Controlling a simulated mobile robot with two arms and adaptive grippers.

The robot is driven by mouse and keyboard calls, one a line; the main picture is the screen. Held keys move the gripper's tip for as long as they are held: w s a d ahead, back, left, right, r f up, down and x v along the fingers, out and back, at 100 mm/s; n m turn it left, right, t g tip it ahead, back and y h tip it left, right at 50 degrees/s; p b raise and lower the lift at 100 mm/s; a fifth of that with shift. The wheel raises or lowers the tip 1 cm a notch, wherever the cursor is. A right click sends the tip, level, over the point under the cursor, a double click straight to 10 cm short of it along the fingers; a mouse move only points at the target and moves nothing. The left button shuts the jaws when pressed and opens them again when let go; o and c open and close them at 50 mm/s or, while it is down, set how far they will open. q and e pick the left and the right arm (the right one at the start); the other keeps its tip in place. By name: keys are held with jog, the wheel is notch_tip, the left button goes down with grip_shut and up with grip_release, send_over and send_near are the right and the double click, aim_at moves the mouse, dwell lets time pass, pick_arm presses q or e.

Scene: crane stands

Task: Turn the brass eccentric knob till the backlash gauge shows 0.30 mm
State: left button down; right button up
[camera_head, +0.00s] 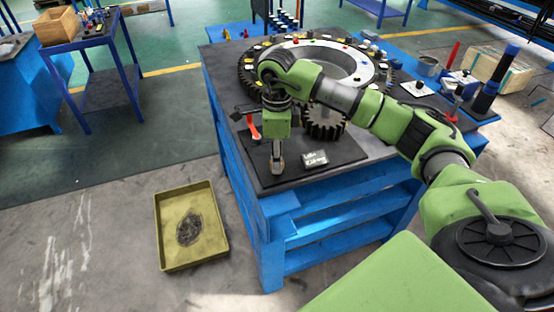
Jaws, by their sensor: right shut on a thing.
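My right gripper (277,163) points down at the front left of the black plate (340,150) on the blue stand. It is shut on the brass eccentric knob (278,170), of which only a small brownish bit shows at the fingertips. A small display (315,160), apparently the backlash gauge, lies on the plate just right of the gripper. Its digits are too small to read surely. A dark pinion gear (325,123) stands behind it, close to the large toothed ring (340,50), partly hidden by my right arm. My left gripper is out of view.
A red-handled tool (253,128) is just left of my right wrist. A yellowish tray (192,228) with a dark stain stands on the floor left of the stand. Black and blue cylinders (490,90) stand at the right.

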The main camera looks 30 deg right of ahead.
jog(key=m, duration=0.5)
jog(key=shift+m+b, duration=0.3)
jog(key=m, duration=0.5)
jog(key=shift+m, duration=0.3)
jog(key=o, duration=1.1)
notch_tip(320, 180, up, 12)
dwell(0.5)
